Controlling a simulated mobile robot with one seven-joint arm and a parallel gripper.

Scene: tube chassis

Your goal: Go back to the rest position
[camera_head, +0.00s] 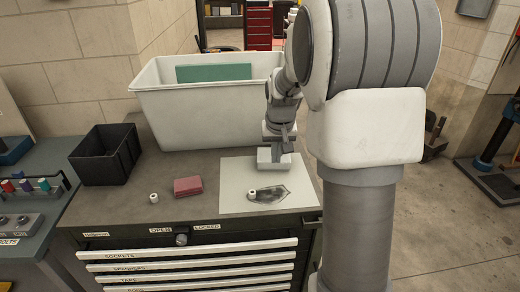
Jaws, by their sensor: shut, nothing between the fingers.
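My gripper (285,145) is at the end of my arm, above the back right part of the chest top. It is shut and holds nothing that I can see. It is close over a small white open box (271,165) on a pale sheet (236,178). Whether gripper and box touch, I cannot tell. A small white cylinder (252,195) stands on the sheet beside a dark patch (272,195).
A large white bin (205,118) with a green panel stands behind. A black crate (106,160) is at the left. A red block (188,186) and another white cylinder (154,198) lie on the drawer chest (120,210). My arm hides the right side.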

